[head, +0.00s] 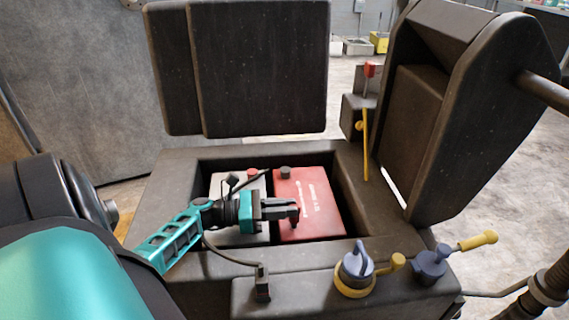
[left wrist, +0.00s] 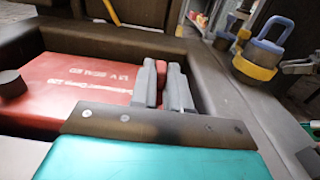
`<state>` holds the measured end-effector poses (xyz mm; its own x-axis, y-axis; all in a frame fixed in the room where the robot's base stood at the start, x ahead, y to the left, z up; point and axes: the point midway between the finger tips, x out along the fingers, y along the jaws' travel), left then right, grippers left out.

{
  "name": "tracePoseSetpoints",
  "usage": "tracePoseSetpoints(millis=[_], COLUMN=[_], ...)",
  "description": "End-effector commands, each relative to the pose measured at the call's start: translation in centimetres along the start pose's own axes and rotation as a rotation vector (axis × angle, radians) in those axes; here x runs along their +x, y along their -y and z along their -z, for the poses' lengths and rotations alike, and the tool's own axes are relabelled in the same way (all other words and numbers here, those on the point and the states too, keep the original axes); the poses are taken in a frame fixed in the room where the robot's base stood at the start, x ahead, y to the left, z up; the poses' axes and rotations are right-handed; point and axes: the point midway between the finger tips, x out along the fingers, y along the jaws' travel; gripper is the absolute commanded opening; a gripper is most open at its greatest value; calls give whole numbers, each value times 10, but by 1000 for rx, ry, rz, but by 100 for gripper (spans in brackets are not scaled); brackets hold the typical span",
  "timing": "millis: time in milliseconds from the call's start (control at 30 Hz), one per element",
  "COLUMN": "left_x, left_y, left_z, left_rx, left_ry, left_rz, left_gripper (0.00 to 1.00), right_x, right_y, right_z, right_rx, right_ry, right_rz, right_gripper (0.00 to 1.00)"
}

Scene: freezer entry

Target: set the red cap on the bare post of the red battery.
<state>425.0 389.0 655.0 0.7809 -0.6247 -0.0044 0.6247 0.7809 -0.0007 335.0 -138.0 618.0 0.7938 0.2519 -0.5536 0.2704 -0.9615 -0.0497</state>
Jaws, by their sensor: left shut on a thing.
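The red battery (head: 318,200) lies in the dark recess to the right of a grey battery (head: 222,190). A dark cap (head: 285,172) stands at its far end; it also shows in the left wrist view (left wrist: 12,84). A red cap (head: 253,172) sits at the far end of the grey battery. My left gripper (head: 294,214) reaches across the grey battery to the near part of the red one. The bare post is not visible; the gripper covers that area.
A blue-and-yellow knob (head: 356,268) and another (head: 431,262) stand on the front ledge; a black clip (head: 262,283) hangs on a cable nearby. A yellow rod (head: 365,145) stands behind right. The recess walls (head: 350,190) rise closely around the batteries.

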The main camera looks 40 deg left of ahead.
Motion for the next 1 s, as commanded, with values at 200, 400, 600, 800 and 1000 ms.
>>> tracePoseSetpoints(millis=[200,400,600,800,1000], left_x=[0,0,0,0,0], left_y=[0,0,0,0,0], left_z=[-1,0,3,5,1], left_rx=[0,0,0,0,-1], left_ry=[1,0,1,0,1], left_rz=[0,0,0,0,-1], left_gripper=[0,0,0,0,0], right_x=[-2,-1,0,1,-2], right_y=[0,0,0,0,0], right_z=[2,2,0,-2,3], right_rx=[0,0,0,0,1], right_ry=[0,0,0,0,0], right_rz=[0,0,0,0,0], right_gripper=[51,51,51,51,51])
